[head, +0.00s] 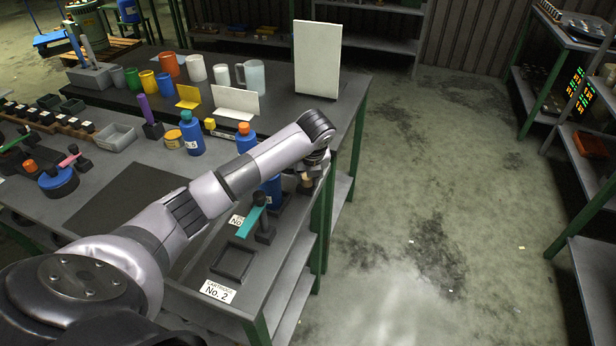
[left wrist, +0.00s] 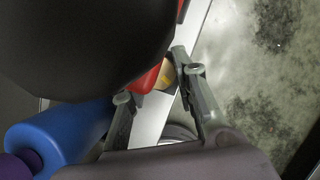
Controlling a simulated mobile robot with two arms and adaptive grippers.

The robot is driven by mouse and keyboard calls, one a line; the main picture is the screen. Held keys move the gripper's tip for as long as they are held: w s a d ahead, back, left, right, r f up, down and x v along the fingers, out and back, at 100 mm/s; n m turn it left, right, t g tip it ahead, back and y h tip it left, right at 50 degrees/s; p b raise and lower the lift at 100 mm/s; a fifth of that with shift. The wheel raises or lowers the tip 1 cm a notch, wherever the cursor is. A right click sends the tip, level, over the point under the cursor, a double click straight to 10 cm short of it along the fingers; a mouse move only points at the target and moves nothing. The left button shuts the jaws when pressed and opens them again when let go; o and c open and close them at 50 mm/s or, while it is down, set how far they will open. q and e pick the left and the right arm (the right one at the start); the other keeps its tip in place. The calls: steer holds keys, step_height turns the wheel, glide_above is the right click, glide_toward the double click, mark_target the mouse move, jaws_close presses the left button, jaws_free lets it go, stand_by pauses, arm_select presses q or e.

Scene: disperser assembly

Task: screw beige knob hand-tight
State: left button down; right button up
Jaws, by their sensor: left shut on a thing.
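My left gripper (head: 307,180) is at the right edge of the workbench, below my bent wrist. It is shut on the beige knob (left wrist: 167,74), which shows between the fingers (left wrist: 155,82) in the left wrist view. A red part sits right beside the knob there. My wrist and fingers hide most of the knob and what is under it, so I cannot tell how it sits on its thread. My right gripper is out of view.
A teal-handled tool (head: 251,222) in a dark stand and a dark tray (head: 232,263) are nearer. A white panel (head: 317,58) stands behind. Open floor lies to the right.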

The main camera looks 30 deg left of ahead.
arm_select(q)
steer(key=shift+m+b, duration=0.3)
steer(key=shift+m, duration=0.6)
steer(key=c, duration=1.3)
jaws_free()
steer(key=shift+h, duration=0.3)
steer(key=shift+r+t, duration=0.1)
steer(key=shift+t, duration=0.2)
steer(key=v, duration=1.1)
steer(key=shift+d+r, duration=0.15)
steer(key=shift+r, duration=0.25)
